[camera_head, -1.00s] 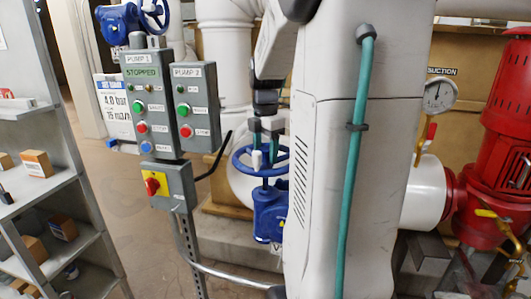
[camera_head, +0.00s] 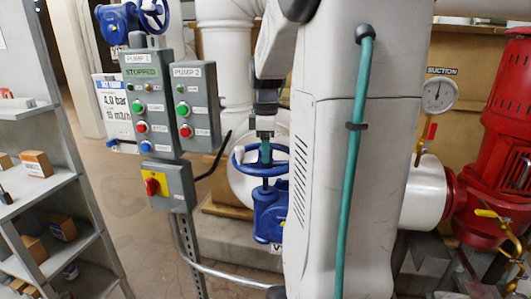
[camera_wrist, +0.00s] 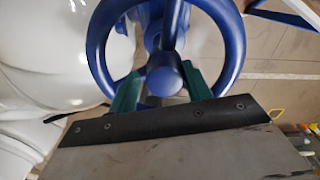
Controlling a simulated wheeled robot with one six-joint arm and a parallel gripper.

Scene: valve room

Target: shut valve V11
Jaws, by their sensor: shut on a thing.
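A blue valve (camera_head: 268,212) with a horizontal blue handwheel (camera_head: 245,167) stands left of my arm in the head view. A white tag at its foot shows only a "V"; the rest of the label is hidden by my arm. My gripper (camera_head: 265,152) points down at the wheel's middle. In the wrist view the handwheel (camera_wrist: 228,45) fills the top middle, and my green fingers (camera_wrist: 160,90) lie on both sides of its hub, shut on the wheel. The fingertips are partly hidden by the wheel.
Pump control boxes (camera_head: 150,100) on a post stand just left of the valve, with PUMP 1 showing STOPPED. A shelf (camera_head: 50,200) with small boxes is at far left. A suction gauge (camera_head: 438,96) and a red pump (camera_head: 500,130) are at right. A white pipe (camera_head: 225,75) rises behind.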

